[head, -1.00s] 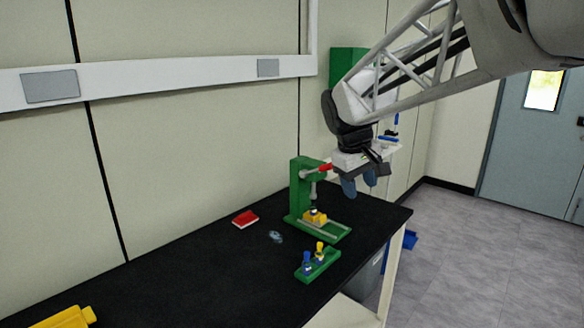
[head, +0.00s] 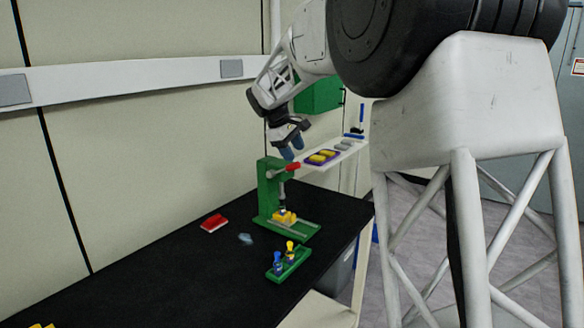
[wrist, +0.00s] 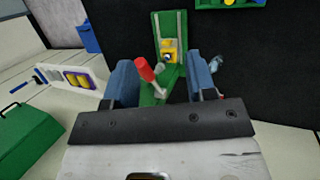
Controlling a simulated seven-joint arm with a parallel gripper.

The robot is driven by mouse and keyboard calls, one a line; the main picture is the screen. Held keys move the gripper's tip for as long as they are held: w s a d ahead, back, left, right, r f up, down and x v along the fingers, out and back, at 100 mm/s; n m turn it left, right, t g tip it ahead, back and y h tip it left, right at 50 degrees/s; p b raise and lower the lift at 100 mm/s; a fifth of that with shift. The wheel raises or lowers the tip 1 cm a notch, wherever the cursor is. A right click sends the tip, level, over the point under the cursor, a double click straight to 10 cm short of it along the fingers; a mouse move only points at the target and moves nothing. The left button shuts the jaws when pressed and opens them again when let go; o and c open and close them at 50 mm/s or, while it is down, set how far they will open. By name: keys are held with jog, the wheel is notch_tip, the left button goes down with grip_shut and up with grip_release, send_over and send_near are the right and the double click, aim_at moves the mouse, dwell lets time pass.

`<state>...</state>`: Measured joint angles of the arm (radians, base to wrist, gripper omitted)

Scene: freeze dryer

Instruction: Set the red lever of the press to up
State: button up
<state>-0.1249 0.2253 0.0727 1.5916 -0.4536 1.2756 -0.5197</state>
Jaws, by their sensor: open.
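The green press (head: 268,185) stands on the black table, with its red lever (head: 292,167) sticking out from the upper part toward the right, about level or slightly raised. A yellow block (head: 284,217) sits on the press's base under the ram. My gripper (head: 293,147) is open and hangs just above the lever. In the wrist view the red lever (wrist: 145,69) shows between the two blue fingers of my gripper (wrist: 163,72), closer to the left one. Whether a finger touches it I cannot tell.
A green rack (head: 288,263) with a blue and a yellow vial stands in front of the press. A red box-like item (head: 214,222) and a small clear object (head: 246,239) lie to the left. A white shelf (head: 318,164) with a purple tray is behind. The table's left part is mostly clear.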

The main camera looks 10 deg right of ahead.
jog(key=n+h, duration=0.1)
send_near(293, 166)
notch_tip(293, 166, down, 2)
jog(key=w+d, duration=0.1)
jog(key=shift+w+d+f, duration=0.15)
jog(key=shift+d, duration=0.1)
jog(key=shift+x, duration=3.9)
jog(key=shift+c, duration=0.5)
grip_shut()
